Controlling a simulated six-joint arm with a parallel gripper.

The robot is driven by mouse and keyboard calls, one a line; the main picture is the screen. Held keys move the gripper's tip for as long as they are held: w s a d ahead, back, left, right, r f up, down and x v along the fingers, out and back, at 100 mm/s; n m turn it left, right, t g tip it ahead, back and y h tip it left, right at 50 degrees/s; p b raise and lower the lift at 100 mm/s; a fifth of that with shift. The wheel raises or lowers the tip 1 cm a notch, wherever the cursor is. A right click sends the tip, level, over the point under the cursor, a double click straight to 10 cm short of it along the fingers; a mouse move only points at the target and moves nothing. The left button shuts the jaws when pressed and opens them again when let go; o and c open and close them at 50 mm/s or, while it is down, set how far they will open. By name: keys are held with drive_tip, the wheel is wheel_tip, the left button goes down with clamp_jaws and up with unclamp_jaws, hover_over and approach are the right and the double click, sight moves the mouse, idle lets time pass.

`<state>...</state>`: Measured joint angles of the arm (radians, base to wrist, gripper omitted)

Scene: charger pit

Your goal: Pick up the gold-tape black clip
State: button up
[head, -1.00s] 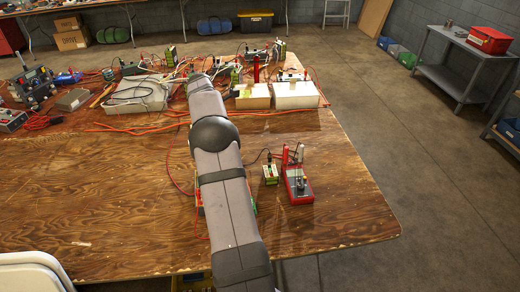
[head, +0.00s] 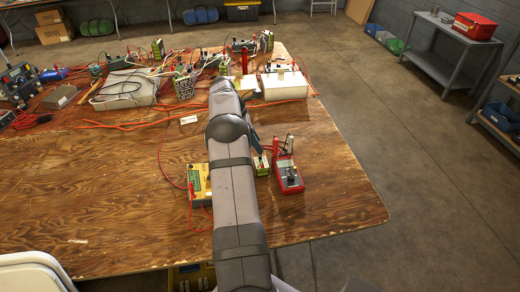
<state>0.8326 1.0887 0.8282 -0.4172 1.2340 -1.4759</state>
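I cannot make out a gold-tape black clip for certain; clips here are too small or hidden behind my arm. A dark narrow part (head: 256,142), probably of my gripper, shows past the right edge of my arm. It is above or beside a small green and cream box (head: 261,166); I cannot tell whether they touch. The fingertips and any thing between them are not clear. A red device (head: 287,178) with upright posts and a dark knob stands just right of the box.
A yellow-fronted box (head: 198,183) sits left of my arm, partly hidden by it, with red leads. Cables, meters and a white-topped box (head: 284,86) crowd the back of the wooden table (head: 100,205). The table's front left is mostly bare.

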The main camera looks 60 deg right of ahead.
drive_tip(key=shift+p+x, duration=0.65)
drive_tip(key=shift+x, duration=1.5)
clamp_jaws()
drive_tip(key=shift+w+r, duration=0.1)
drive_tip(key=shift+r, duration=0.05)
wheel_tip(320, 180, up, 10)
drive_tip(key=shift+f+b, duration=0.1)
drive_tip(key=shift+b, duration=0.85)
